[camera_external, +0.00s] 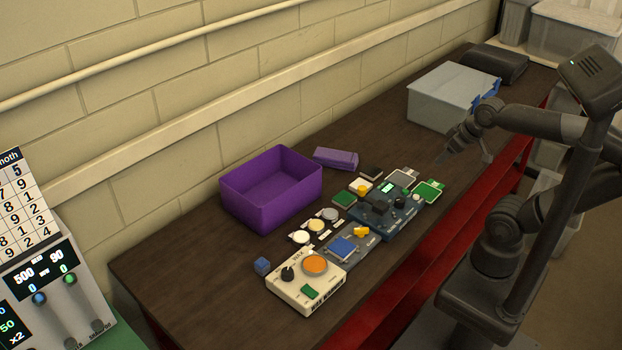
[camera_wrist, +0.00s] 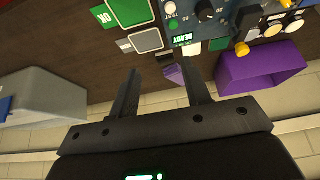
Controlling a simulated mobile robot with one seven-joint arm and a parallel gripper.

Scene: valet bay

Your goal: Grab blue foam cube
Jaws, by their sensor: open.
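The blue foam cube (camera_external: 262,266) sits on the dark table in the external view, left of the cream box with an orange button and in front of the purple bin. I cannot make it out in the wrist view. My gripper (camera_external: 443,158) is over the right part of the table, far to the right of the cube. In the wrist view my gripper (camera_wrist: 164,82) shows two dark fingers spread apart with nothing held between them.
An open purple bin (camera_external: 261,217) stands by the wall, beside a purple block (camera_external: 336,158). Button panels and a cream control box (camera_external: 291,292) fill the table's middle and front. Bare tabletop lies left of the cube.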

